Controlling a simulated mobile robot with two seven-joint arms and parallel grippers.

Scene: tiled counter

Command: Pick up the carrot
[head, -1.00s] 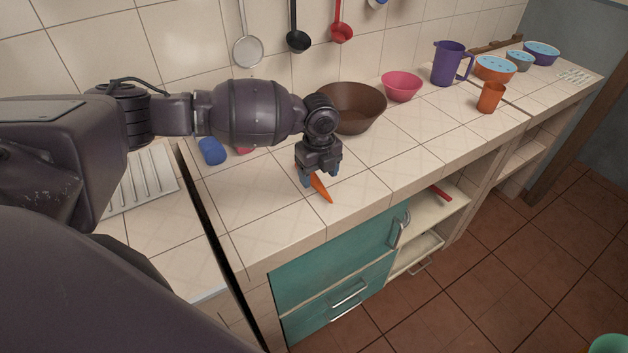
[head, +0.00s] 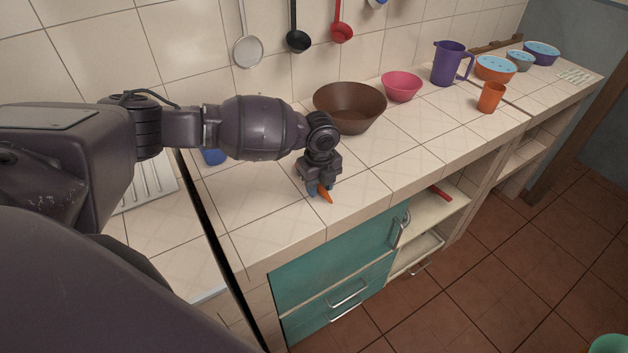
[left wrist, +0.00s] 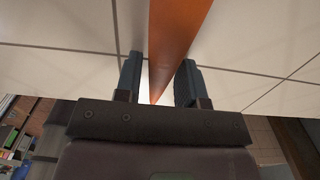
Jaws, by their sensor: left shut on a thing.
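The orange carrot (head: 324,193) is on the tiled counter (head: 270,219) near its front edge, with much of it hidden behind my left gripper (head: 318,189) in the head view. In the left wrist view the carrot (left wrist: 176,32) runs from the top edge down between the two fingers of the left gripper (left wrist: 158,82), narrowing to a tip. The left gripper points down and is shut on the carrot. I cannot tell whether the carrot touches the counter. My right gripper is not in view.
A brown bowl (head: 350,108) stands just behind the left gripper, with a pink bowl (head: 401,86) to its right. A purple jug (head: 450,64) and an orange cup (head: 491,98) stand further right. A blue object (head: 214,156) is partly hidden behind my arm.

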